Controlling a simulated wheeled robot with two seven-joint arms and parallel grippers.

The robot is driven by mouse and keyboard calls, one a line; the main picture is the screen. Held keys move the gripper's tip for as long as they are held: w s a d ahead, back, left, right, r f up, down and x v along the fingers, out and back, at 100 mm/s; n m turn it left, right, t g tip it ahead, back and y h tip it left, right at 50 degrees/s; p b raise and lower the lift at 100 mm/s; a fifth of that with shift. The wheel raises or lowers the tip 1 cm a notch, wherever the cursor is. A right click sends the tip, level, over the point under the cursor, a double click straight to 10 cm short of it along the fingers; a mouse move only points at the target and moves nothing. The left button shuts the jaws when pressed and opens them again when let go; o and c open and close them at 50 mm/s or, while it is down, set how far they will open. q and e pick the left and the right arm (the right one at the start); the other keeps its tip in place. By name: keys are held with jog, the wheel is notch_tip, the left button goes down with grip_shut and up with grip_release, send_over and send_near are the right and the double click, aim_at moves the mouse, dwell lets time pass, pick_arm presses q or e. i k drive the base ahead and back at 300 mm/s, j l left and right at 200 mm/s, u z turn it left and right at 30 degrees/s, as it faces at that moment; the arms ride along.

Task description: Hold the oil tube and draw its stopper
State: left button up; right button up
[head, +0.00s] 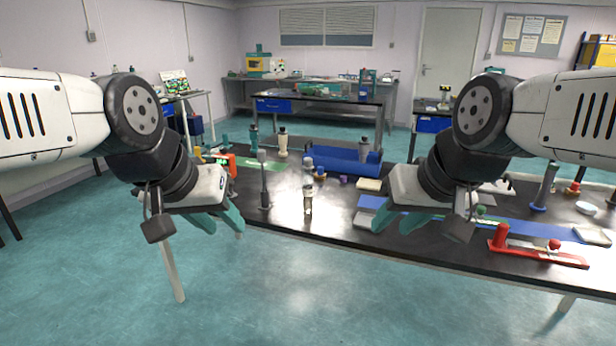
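A small clear tube (308,201) with a pale top stands upright near the front edge of the black table, at the middle of the head view. It looks like the oil tube; its stopper is too small to make out clearly. My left gripper (221,220) is left of the tube, at the table's front left, with its teal fingers apart and nothing between them. My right gripper (396,220) is right of the tube, over the front of the table, with its fingers also apart and empty. Neither gripper touches the tube.
A dark upright post (264,180) stands just left of the tube. A blue holder (345,162) and a pale block (369,185) lie behind. A red device (538,252) sits at the front right.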

aim_at(307, 160)
jog(key=i+j+z, duration=0.15)
jog(key=j, duration=0.2)
jog(key=i+j+z, duration=0.2)
jog(key=j, duration=0.15)
jog(key=j+z, duration=0.15)
jog(key=j, duration=0.25)
jog(key=j+z, duration=0.15)
jog(key=j, duration=0.25)
jog(key=i, duration=0.05)
